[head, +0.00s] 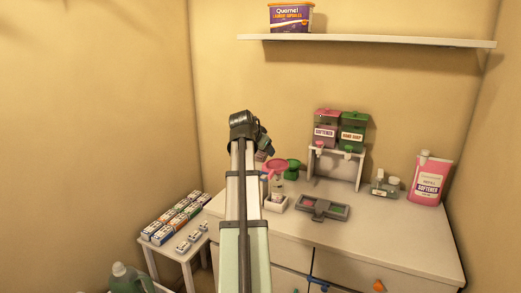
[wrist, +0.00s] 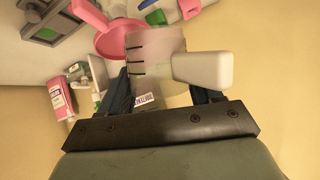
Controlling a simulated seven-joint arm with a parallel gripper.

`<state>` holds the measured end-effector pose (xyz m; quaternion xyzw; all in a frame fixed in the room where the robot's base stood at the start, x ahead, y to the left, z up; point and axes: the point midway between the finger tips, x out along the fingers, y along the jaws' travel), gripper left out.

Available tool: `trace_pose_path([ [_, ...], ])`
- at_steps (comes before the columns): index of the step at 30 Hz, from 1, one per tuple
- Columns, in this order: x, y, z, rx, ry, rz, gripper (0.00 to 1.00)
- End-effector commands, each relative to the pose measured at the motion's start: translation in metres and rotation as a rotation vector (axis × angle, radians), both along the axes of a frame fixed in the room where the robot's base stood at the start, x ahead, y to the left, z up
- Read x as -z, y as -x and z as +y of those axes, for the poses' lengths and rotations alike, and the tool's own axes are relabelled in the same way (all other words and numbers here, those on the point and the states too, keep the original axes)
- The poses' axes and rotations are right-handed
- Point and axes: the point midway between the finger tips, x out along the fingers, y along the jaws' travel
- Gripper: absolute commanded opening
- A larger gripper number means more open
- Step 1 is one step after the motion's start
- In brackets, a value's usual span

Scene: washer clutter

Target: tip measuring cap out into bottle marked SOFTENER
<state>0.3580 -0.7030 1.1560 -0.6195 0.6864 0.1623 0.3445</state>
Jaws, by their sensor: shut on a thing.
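A translucent measuring cap (wrist: 160,52) with dark graduation lines and a white tab (wrist: 203,69) is between the fingers of my gripper (wrist: 162,92). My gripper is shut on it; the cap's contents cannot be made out. In the head view, my gripper (head: 264,149) is partly hidden behind my arm, close to a pink funnel (head: 275,167). The funnel (wrist: 113,40) is beside the cap in the wrist view. A label ending in "TENER" (wrist: 145,100) shows by the cap, its bottle mostly hidden. A pink jug marked SOFTENER (head: 428,181) stands at the counter's right.
A dispenser (head: 337,145) has SOFTENER and HAND SOAP compartments. A green funnel (head: 291,171), white holder (head: 276,203), grey tray (head: 323,207) and small clear bottle (head: 383,185) are on the counter (head: 400,233). Boxes stand on a low table (head: 158,243). The counter's front right is clear.

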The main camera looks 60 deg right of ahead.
Motion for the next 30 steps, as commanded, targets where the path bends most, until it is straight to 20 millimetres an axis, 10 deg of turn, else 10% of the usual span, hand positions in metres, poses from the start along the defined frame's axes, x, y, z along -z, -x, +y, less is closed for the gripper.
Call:
trace_pose_path([
  [30, 0.003, 0.019, -0.021, 0.002, -0.234, -0.233, 0.33],
])
